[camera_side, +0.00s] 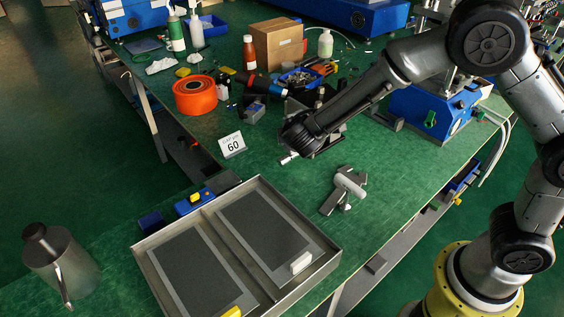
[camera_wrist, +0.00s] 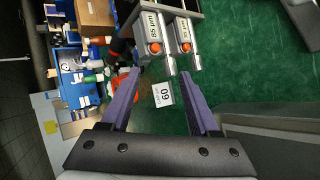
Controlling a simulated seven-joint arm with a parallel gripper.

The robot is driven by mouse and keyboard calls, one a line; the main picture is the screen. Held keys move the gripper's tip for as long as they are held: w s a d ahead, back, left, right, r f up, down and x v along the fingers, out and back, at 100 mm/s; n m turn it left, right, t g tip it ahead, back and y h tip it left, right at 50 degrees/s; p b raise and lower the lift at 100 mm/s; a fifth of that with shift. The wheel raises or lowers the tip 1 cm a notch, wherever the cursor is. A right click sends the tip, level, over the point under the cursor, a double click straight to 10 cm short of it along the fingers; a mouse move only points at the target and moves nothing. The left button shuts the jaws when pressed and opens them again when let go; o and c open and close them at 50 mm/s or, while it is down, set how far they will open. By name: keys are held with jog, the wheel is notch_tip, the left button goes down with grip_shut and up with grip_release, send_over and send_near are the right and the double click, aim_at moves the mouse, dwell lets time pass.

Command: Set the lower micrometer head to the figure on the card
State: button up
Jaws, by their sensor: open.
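The card (camera_side: 232,145) stands on the green bench and reads 60; it also shows turned sideways in the wrist view (camera_wrist: 162,93). Two silver micrometer heads, one at left (camera_wrist: 148,30) and one at right (camera_wrist: 183,32), sit side by side at the top of the wrist view. Each has a µm readout, an orange button and a thin silver end. The left readout looks like 35; the right is hard to read. I cannot tell which head is lower. My gripper (camera_wrist: 158,73) is open and empty, its purple fingers apart and pointing toward the heads. In the side view my wrist largely hides the heads.
A metal tray (camera_side: 318,258) with dark pads lies at the front. A grey metal piece (camera_side: 345,188) lies between it and my gripper. An orange ring-shaped roll (camera_side: 193,95), bottles and a cardboard box (camera_side: 277,43) stand behind. A blue machine (camera_side: 425,110) is at right.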

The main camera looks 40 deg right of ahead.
aim_at(281, 163)
jog(key=s+a+f+n+y, duration=0.1)
jog(key=s+a+f+n, duration=0.3)
jog(key=a+f, duration=0.15)
jog(key=x, duration=1.4)
jog(key=shift+s+d, duration=0.15)
jog(key=shift+s, duration=0.05)
jog(key=shift+c, duration=0.4)
grip_shut()
